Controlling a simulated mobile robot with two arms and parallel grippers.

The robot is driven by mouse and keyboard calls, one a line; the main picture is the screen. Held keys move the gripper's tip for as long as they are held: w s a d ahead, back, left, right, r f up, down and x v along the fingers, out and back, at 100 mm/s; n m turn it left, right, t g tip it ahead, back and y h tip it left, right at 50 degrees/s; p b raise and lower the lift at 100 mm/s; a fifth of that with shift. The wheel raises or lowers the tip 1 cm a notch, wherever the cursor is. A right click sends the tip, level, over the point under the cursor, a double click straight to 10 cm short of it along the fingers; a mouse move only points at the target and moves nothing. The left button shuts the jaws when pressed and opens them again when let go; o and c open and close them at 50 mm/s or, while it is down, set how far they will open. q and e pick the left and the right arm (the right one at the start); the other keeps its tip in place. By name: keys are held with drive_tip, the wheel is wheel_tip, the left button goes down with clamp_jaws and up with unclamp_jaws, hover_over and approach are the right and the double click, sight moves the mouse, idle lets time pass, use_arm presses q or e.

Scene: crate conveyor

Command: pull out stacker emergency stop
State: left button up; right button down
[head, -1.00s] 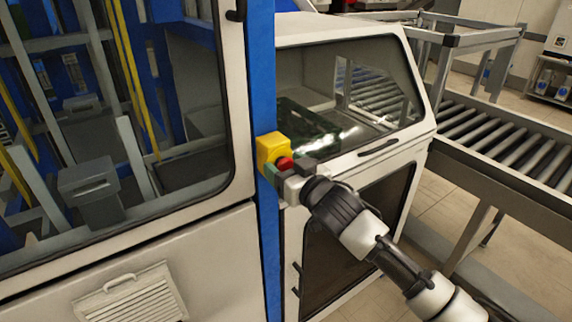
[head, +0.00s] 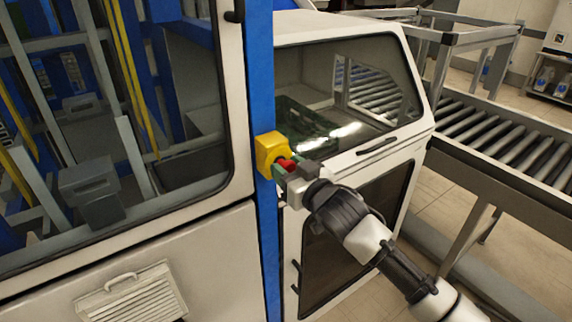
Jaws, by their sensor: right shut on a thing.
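The stacker emergency stop is a yellow box (head: 268,151) with a red button (head: 286,165), mounted on the blue post of the stacker in the head view. My right gripper (head: 288,169) comes from the lower right and is shut on the red button, one finger on each side of it. Part of the button is hidden by the fingers. The button stands out a little from the yellow box. My left gripper is not in view.
The blue post (head: 261,70) stands beside a large window of the stacker on the left. A white cabinet with a sloped window (head: 350,75) stands behind my right arm, with a green crate (head: 300,122) visible inside. A roller conveyor (head: 510,135) runs at the right.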

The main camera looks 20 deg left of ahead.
drive_tip(key=c, duration=0.6)
unclamp_jaws()
drive_tip(key=shift+d, duration=0.1)
drive_tip(key=b+v, duration=0.3)
drive_tip(key=v, duration=0.7)
drive_tip(key=shift+s+d, duration=0.25)
drive_tip(key=shift+s, duration=0.05)
